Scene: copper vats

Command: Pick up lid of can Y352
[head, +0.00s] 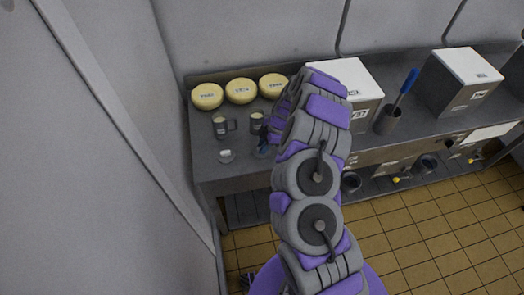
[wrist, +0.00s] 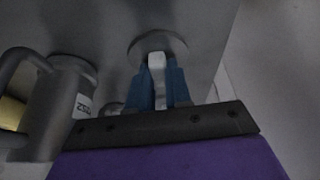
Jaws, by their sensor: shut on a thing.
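My gripper's blue fingers (wrist: 158,88) are shut on the upright white knob (wrist: 157,62) of a round grey lid (wrist: 150,42) in the wrist view. In the head view my gripper (head: 263,149) is low over the left part of the counter, and the lid in it is hidden or too small to tell. Another grey lid with a white knob (head: 226,156) lies on the counter left of my gripper. A grey can with a handle (head: 220,126) and a second grey can (head: 257,122) stand behind. The label Y352 is not readable on any can.
Several yellow cheese wheels (head: 241,91) line the back of the counter (head: 206,172). White boxes (head: 352,83) and a grey cup (head: 388,119) with a blue-handled tool stand to the right. A wall is close on the left. Below are a lower shelf and tiled floor (head: 440,235).

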